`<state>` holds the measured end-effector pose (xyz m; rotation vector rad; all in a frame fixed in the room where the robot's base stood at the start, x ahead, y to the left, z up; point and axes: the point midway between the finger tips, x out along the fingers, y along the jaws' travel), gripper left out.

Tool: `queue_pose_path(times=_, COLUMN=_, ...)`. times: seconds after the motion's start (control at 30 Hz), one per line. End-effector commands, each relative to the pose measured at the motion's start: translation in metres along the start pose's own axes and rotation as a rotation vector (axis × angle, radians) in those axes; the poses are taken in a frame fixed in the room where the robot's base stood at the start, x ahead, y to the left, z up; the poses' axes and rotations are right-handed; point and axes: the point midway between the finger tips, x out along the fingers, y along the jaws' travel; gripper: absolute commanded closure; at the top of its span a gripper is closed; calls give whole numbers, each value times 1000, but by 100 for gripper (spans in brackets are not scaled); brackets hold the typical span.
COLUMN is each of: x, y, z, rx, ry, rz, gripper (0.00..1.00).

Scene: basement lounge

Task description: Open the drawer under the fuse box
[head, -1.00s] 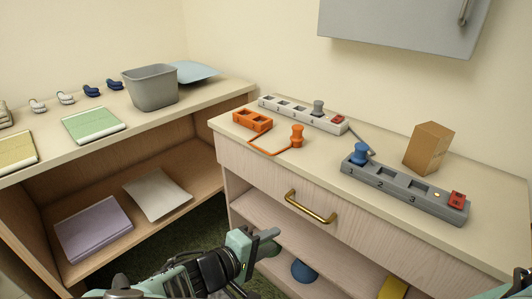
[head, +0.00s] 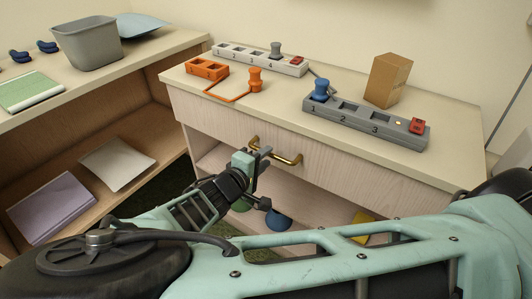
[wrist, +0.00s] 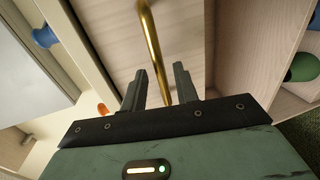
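The pale wood drawer (head: 335,168) is in the front of the cabinet, just under its top, and looks shut. Its curved brass handle (head: 287,159) is in the middle of the front. My gripper (head: 256,158) is at the left part of the handle. In the wrist view, the brass handle (wrist: 152,40) runs between the two open fingers of my gripper (wrist: 160,70), with a gap visible on each side. I cannot tell whether a finger touches it. The fuse box is out of the head view now.
The cabinet top (head: 250,103) holds an orange block (head: 207,69), a white strip (head: 240,55), a grey strip (head: 350,118) and a cardboard box (head: 388,80). Below the drawer is an open shelf with a blue item (head: 278,221). A shelf unit with a grey bin (head: 88,45) stands left.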

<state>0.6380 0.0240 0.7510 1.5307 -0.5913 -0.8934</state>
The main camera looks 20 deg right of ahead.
Motion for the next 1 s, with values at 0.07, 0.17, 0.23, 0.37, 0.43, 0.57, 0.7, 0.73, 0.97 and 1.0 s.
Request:
queue_pose_path(times=0.07, x=14, y=-2, z=0, rx=0, ry=-1, rz=2, gripper=70)
queue_pose_path(times=0.17, x=24, y=-2, z=0, rx=1, ry=0, rz=0, gripper=70)
queue_pose_path(times=0.23, x=29, y=-1, z=0, rx=0, ry=0, rz=1, gripper=70)
queue_pose_path(times=0.37, x=33, y=0, z=0, rx=1, ry=1, rz=-1, gripper=70)
queue_pose_path(times=0.43, x=33, y=0, z=0, rx=1, ry=1, rz=-1, gripper=70)
queue_pose_path(times=0.57, x=33, y=0, z=0, rx=1, ry=1, rz=-1, gripper=70)
queue_pose_path(times=0.7, x=33, y=0, z=0, rx=0, ry=1, rz=-1, gripper=98)
queue_pose_path(times=0.73, x=33, y=0, z=0, rx=0, ry=1, rz=-1, gripper=100)
queue_pose_path(times=0.97, x=31, y=0, z=0, rx=0, ry=2, rz=-1, gripper=100)
queue_pose_path(times=1.0, x=29, y=0, z=0, rx=0, ry=2, rz=-1, gripper=100)
